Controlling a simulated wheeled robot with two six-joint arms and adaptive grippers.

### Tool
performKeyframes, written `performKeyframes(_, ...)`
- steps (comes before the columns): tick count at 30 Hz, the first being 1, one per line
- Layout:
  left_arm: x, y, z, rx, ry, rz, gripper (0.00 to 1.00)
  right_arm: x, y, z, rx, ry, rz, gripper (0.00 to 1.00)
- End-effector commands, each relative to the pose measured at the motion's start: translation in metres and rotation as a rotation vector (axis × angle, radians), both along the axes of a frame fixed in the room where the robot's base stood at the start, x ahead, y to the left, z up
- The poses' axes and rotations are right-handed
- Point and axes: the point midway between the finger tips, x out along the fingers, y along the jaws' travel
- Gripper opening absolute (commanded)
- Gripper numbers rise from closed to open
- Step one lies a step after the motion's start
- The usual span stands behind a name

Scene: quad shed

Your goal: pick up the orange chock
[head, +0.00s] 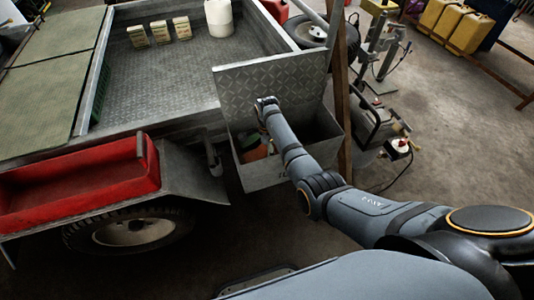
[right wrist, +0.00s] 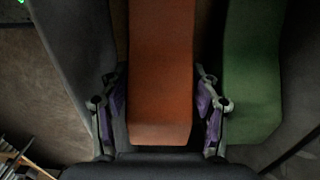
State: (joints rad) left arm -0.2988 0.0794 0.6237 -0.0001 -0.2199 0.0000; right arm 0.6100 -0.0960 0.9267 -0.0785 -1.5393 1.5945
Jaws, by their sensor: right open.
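The orange chock (right wrist: 160,75) stands in an open metal box (head: 290,172) at the trailer's end. It also shows in the head view (head: 257,153), partly hidden by the box and my arm. My right gripper (right wrist: 160,105) is open, with one finger on each side of the orange chock. Small gaps seem to show between fingers and chock; whether either touches is hard to tell. A green chock (right wrist: 252,75) lies just right of the right finger. My left gripper is in neither view.
The box's raised tread-plate lid (head: 290,85) stands behind my arm. A red tray (head: 80,190) sits on the mudguard at the left. Cartons (head: 160,32) and a white container (head: 219,18) stand on the trailer bed. A wooden post (head: 342,110) rises at the box's right.

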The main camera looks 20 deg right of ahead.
Motion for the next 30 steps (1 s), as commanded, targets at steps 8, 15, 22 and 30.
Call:
performKeyframes(8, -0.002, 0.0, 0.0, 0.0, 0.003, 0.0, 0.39, 0.0, 0.0, 0.001, 0.0, 0.0, 0.0, 0.45)
performKeyframes(15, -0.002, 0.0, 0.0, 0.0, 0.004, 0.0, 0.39, 0.0, 0.0, 0.001, 0.0, 0.0, 0.0, 0.12)
performKeyframes(22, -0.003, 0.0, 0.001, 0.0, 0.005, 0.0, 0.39, 0.001, 0.0, 0.003, 0.0, -0.002, 0.0, 0.11)
performKeyframes(30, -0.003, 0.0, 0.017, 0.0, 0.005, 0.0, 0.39, 0.002, 0.001, 0.057, 0.0, -0.006, 0.0, 0.11)
